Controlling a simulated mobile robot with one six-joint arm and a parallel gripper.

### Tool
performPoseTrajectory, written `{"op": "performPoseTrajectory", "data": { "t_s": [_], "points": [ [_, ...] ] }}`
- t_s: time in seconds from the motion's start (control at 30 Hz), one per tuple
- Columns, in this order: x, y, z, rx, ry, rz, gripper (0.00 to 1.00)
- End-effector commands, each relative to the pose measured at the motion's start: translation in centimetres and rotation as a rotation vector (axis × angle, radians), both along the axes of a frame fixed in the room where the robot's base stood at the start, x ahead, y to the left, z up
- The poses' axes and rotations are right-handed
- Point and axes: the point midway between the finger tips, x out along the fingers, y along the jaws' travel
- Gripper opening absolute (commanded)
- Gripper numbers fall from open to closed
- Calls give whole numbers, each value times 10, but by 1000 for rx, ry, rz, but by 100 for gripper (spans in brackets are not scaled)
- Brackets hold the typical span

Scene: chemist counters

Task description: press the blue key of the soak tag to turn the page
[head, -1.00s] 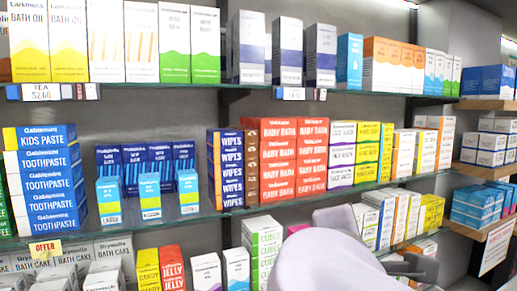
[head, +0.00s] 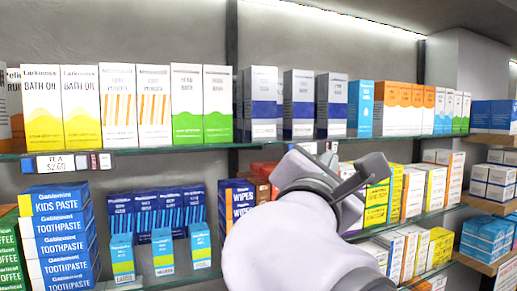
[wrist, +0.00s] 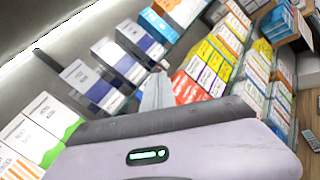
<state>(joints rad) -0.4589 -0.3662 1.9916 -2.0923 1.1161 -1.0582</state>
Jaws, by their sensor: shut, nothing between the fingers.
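A second tag (head: 309,148) sits further right on the same edge, partly hidden by my gripper. I cannot read which tag is the soak tag. My gripper (head: 345,178) is shut and empty, raised in front of the shelf just below the second tag. In the wrist view its fingers (wrist: 157,92) point toward the boxes; no tag is clearly visible there.
Boxes of bath oil (head: 81,108) and dark-blue-banded cartons (head: 299,105) stand on the glass top shelf (head: 190,149). Toothpaste boxes (head: 60,222) and blue cartons (head: 163,250) fill the shelf below. More shelves (head: 490,205) stand at the right.

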Motion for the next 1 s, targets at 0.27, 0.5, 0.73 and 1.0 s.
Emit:
{"op": "performPoseTrajectory", "data": {
  "t_s": [0.27,0.5,0.73,1.0],
  "points": [
    [28,9,1,-1,3,-1,0],
    [61,20,1,0,3,-1,0],
    [80,26,0,1,1,0,0],
    [83,27,0,1,0,0,0]
  ]
}}
